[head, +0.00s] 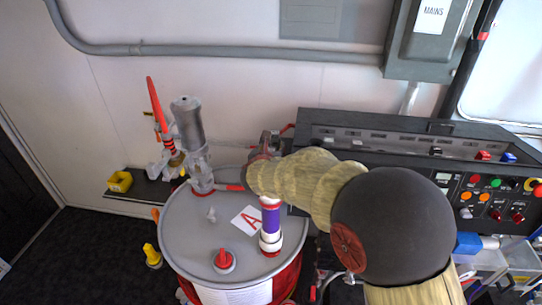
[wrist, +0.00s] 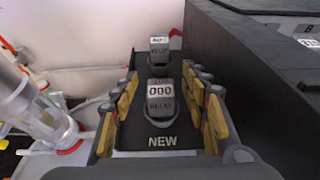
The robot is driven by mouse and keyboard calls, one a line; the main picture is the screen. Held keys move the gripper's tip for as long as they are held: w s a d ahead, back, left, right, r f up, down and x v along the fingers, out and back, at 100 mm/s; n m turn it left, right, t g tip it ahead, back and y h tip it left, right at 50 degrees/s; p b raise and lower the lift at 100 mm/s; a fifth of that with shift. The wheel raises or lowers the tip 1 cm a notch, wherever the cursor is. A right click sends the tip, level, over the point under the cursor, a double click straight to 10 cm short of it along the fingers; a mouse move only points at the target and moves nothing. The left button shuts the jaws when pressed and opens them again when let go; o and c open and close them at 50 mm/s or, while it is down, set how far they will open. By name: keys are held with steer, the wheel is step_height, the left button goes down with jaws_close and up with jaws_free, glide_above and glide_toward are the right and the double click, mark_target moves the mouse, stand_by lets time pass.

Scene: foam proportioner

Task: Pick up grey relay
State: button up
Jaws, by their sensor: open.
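In the wrist view, a dark grey relay (wrist: 161,103) with a white "000" label stands on a black tray (wrist: 150,128) marked "NEW". A second grey relay (wrist: 159,50) with a white label stands farther back on the same tray. My gripper (wrist: 161,78) is open, with yellow-padded fingers to the left and right of the near relay. Gaps show between the pads and that relay, and nothing is held. In the head view, my arm hides most of the gripper (head: 268,148), and I cannot make out the relays there.
A dark control panel (head: 400,135) stands close to the right, and its black wall (wrist: 250,75) rises beside the tray. A grey drum (head: 185,235) marked "A" is below and left of the arm. A clear cylinder (wrist: 28,108) stands left of the tray.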

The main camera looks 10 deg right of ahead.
steer(key=shift+c, duration=1.3)
jaws_close()
